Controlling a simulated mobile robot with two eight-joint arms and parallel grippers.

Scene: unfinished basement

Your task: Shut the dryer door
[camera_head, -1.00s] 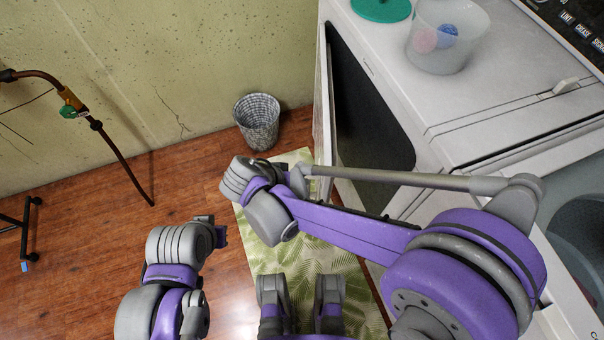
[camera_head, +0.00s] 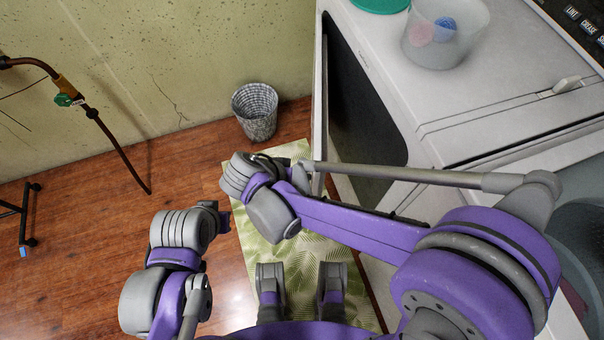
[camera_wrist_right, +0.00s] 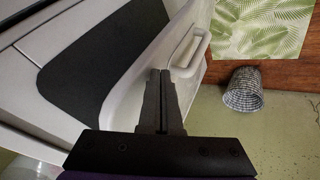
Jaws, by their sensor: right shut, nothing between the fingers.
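The white dryer (camera_head: 443,118) stands at the right, with its dark opening (camera_head: 362,112) uncovered. The dryer door (camera_head: 319,105) stands open, seen nearly edge-on at the left of the opening. In the right wrist view, the door's pale inner side (camera_wrist_right: 203,29) shows with a raised, handle-like part. In the head view, my right wrist is left of the door and hides the gripper.
A woven wastebasket (camera_head: 255,112) stands by the wall beyond the door. A green leaf-patterned mat (camera_head: 258,235) lies on the wood floor. A clear tub with balls (camera_head: 446,32) and a green lid (camera_head: 378,4) are on the dryer top.

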